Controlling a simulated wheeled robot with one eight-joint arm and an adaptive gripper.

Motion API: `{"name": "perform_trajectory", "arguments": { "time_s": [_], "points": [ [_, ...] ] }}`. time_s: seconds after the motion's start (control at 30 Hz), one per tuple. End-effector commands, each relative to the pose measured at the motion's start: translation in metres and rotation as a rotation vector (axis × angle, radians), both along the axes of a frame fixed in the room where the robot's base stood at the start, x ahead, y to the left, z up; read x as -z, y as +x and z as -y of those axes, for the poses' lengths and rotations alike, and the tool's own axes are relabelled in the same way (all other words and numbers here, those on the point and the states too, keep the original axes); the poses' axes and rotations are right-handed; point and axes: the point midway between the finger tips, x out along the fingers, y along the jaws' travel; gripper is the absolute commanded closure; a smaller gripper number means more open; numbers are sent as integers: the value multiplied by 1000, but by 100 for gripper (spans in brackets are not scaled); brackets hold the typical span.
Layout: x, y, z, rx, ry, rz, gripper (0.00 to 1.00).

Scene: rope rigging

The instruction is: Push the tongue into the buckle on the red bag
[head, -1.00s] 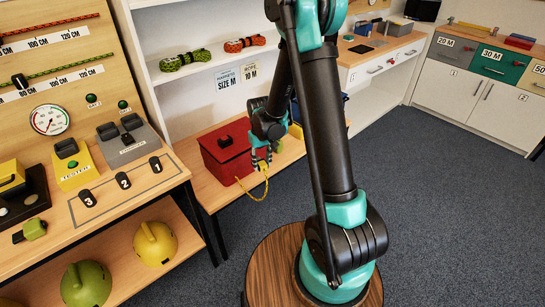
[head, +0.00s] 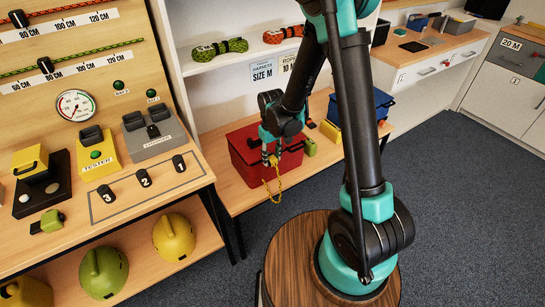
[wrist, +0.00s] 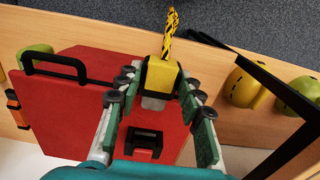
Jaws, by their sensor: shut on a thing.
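The red bag (head: 243,165) sits on the low wooden bench; it fills the left and middle of the wrist view (wrist: 75,115), with a black handle (wrist: 55,65). The black buckle (wrist: 147,140) lies on its red face, nearer the wrist camera than the tongue. My gripper (wrist: 157,82) is shut on the tongue (wrist: 161,72), a yellow block with a grey tip and a yellow-black rope (wrist: 170,30). The grey tip points toward the buckle's side of the picture and is apart from it. In the head view my gripper (head: 272,158) is at the bag's front; the buckle is hidden there.
A wooden panel bench (head: 200,185) stands left, with helmets (head: 174,236) below. A black bench leg (wrist: 270,80) crosses the wrist view's right side.

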Motion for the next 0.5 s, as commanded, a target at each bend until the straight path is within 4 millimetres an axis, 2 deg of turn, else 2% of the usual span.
{"name": "perform_trajectory", "arguments": {
  "time_s": [0.27, 0.5],
  "points": [
    [0, 4, -3, 0, 0, 0, 92],
    [0, 18, -12, 0, 0, 0, 92]
  ]
}}
